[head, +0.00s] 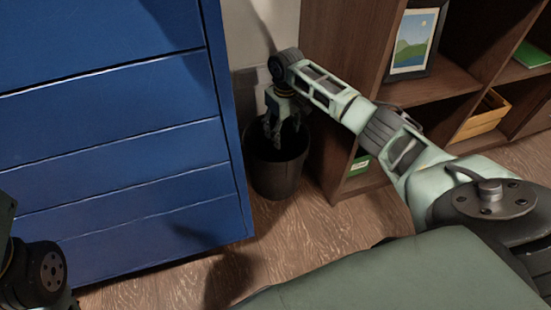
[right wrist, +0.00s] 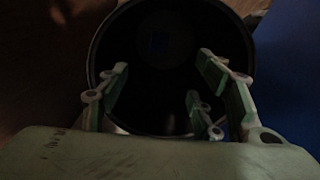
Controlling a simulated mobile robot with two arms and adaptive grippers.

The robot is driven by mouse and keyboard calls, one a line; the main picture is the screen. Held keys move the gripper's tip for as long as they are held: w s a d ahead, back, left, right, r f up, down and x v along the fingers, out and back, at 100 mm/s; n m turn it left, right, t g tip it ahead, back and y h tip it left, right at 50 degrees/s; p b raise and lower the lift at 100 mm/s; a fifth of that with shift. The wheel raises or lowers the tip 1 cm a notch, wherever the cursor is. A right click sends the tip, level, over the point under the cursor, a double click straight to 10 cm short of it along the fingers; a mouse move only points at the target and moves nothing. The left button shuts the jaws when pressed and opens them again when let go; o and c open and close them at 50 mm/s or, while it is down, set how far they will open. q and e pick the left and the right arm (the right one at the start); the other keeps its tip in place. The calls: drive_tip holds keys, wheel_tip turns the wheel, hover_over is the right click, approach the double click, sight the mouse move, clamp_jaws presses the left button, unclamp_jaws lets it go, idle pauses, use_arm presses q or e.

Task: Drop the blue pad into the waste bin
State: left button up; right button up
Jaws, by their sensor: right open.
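The waste bin (head: 275,180) is a dark round bin on the floor between the blue cabinet and the wooden shelf. My right gripper (head: 281,134) points down at the bin's mouth. In the right wrist view its fingers (right wrist: 165,76) are spread apart with nothing between them, and the bin's dark wall (right wrist: 108,35) surrounds them.
The blue drawer cabinet (head: 120,140) stands close on the bin's left. The brown wooden shelf (head: 335,90) stands close on its right and holds a framed picture (head: 413,42) and a wooden crate (head: 480,117). A pale wall is behind. Wooden floor (head: 290,225) is open in front.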

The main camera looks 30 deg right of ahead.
wheel_tip(320, 180, up, 12)
idle(0.6)
